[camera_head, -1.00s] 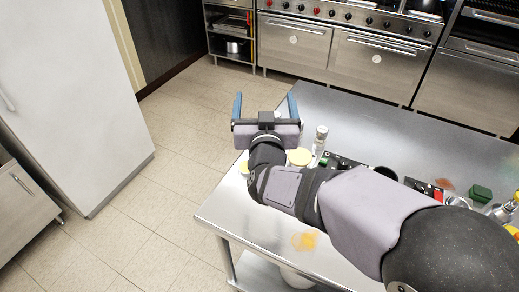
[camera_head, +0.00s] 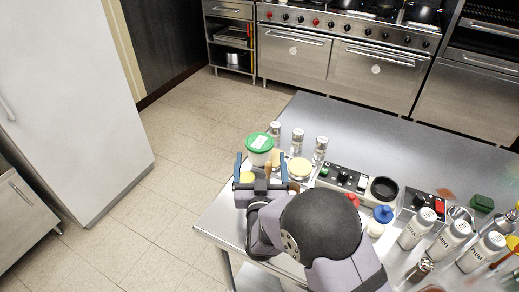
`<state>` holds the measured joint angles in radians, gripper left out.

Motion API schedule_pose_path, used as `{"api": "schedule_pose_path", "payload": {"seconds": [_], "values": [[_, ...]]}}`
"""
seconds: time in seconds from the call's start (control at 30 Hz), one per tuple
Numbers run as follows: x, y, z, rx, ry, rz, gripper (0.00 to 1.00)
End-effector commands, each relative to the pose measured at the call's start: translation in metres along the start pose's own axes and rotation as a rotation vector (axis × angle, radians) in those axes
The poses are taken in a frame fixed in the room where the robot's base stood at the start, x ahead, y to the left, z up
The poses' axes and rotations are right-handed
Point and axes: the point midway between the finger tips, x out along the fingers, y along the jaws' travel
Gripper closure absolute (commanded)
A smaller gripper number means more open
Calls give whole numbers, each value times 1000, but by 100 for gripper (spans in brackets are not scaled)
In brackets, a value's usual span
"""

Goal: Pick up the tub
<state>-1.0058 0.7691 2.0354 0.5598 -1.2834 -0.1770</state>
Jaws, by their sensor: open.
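A white tub (camera_head: 259,157) with a green lid stands upright on the left corner of the steel table. A pale label is on its lid. My gripper (camera_head: 258,160) is open, its blue fingers pointing away toward the tub. In the picture the tub lies ahead of the palm, roughly between the fingers' lines. I cannot tell whether the fingertips reach around it or are still short of it. The tub's lower part is partly hidden by the gripper.
Shakers (camera_head: 298,140) stand right behind the tub. A black control box (camera_head: 342,177), a black-rimmed cup (camera_head: 384,189) and large labelled shakers (camera_head: 417,229) fill the right side. The table's back (camera_head: 370,135) is clear.

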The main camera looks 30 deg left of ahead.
Motion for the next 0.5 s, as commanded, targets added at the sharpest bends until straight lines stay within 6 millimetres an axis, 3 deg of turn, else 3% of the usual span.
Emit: {"api": "schedule_pose_path", "payload": {"seconds": [0.5], "values": [[24, -1, 1, -1, -2, 1, 13]]}}
